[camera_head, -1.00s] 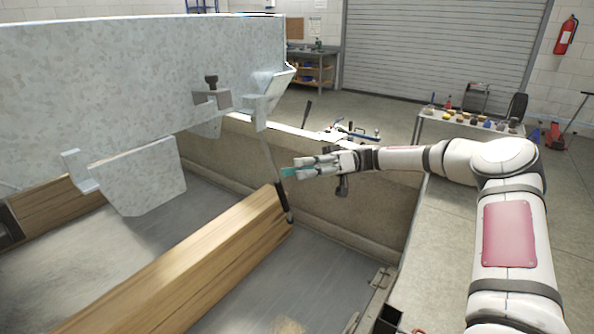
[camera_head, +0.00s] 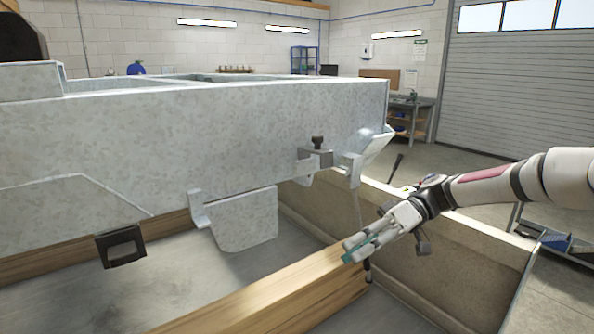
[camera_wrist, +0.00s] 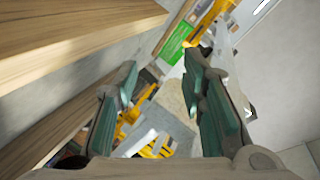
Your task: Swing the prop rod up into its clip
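The prop rod (camera_head: 358,208) is thin and grey with a dark lower end. It hangs steeply down from a bracket (camera_head: 353,170) at the right end of the galvanised trailer frame (camera_head: 250,120). A small hooked piece (camera_head: 196,212), perhaps the clip, sits farther left on the frame's lower edge. My gripper (camera_head: 354,249) is at the rod's lower part, and its teal-padded fingers overlap the rod in the head view. I cannot tell whether the rod is between them. In the wrist view my gripper (camera_wrist: 160,100) is open, with a wide gap; no rod is clearly visible there.
A wooden beam (camera_head: 270,295) lies under the frame, close to my fingers, and fills the upper left of the wrist view (camera_wrist: 70,28). A low tan wall (camera_head: 465,245) stands behind my gripper. A black-knobbed bracket (camera_head: 316,156) is beside the rod's mount.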

